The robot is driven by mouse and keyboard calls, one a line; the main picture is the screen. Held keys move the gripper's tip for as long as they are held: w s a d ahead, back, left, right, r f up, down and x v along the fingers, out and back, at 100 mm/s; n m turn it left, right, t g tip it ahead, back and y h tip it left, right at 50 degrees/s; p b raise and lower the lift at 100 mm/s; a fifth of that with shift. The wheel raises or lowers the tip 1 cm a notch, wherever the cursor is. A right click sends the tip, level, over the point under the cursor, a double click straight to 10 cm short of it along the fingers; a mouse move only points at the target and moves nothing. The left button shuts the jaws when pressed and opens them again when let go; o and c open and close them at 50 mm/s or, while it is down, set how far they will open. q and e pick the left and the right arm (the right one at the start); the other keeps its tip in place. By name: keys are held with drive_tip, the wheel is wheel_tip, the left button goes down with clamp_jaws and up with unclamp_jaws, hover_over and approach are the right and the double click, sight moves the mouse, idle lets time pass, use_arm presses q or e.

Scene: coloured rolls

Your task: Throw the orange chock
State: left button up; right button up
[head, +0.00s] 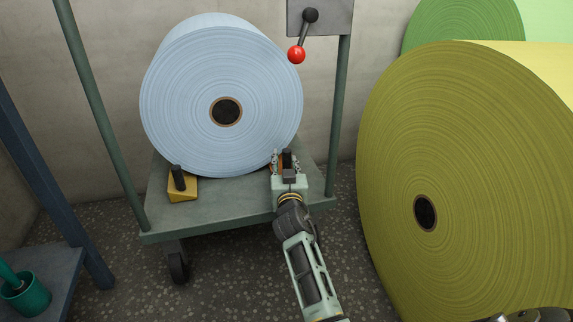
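Only a small orange edge and a dark upright handle (287,156) show. A yellow chock (183,193) with a dark handle sits at the roll's lower left.
The green cart deck (225,205) has an upright post on each side. A lever with a red knob (296,55) hangs at a grey panel above right. A large olive roll (470,150) fills the right. A blue bench with a teal cup (28,297) is at lower left.

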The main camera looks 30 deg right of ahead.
drive_tip(key=shift+r, duration=0.2)
wheel_tip(320, 180, up, 10)
drive_tip(key=shift+f, duration=0.2)
drive_tip(key=shift+f, duration=0.1)
idle(0.5)
